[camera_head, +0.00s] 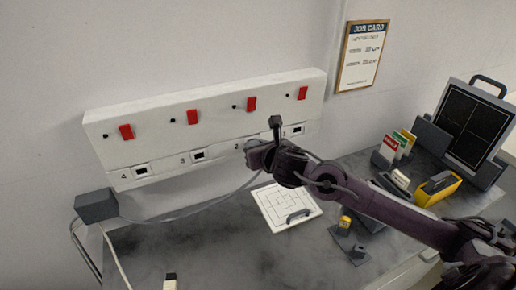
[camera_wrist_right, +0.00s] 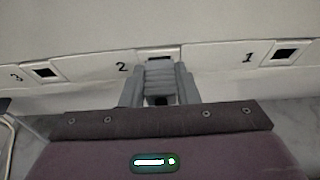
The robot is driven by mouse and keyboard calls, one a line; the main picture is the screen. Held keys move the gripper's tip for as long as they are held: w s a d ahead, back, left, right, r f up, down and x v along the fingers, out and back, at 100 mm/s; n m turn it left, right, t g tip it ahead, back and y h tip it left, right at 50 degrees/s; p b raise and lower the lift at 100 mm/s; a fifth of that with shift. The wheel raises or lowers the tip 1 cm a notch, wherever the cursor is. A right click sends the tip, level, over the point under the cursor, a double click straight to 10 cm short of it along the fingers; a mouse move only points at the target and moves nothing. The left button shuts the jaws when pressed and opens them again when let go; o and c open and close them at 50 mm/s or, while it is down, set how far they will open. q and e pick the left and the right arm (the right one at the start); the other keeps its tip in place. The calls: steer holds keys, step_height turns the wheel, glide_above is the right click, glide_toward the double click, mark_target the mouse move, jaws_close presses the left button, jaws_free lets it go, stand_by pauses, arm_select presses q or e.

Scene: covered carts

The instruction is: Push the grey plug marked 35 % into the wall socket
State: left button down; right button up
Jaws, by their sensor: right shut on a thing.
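The grey plug (camera_wrist_right: 160,77), a ribbed block, sits between the fingers of my right gripper (camera_head: 251,150) in front of socket 2 (camera_wrist_right: 158,57) on the white wall panel (camera_head: 215,118). In the right wrist view it lines up roughly with that socket, whose upper edge shows above it. I cannot tell whether its front is inside the opening. The 35 % mark is not readable. A grey cable (camera_head: 190,213) runs from a grey box (camera_head: 97,205) toward the gripper. My left gripper is not in view.
Sockets 4 (camera_head: 142,171), 3 (camera_head: 198,155) and 1 (camera_wrist_right: 285,53) look empty. Red switches (camera_head: 194,117) line the panel above. A white board with a handle (camera_head: 285,208) lies on the dark table below my arm. A yellow-and-black item (camera_head: 437,188) and card holders stand right.

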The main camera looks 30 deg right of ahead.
steer(key=shift+w, duration=0.2)
steer(key=o, duration=1)
steer(key=shift+o, duration=0.2)
steer(key=v, duration=0.7)
steer(key=shift+s+b, duration=0.35)
steer(key=shift+b, duration=0.1)
steer(key=shift+r, duration=0.15)
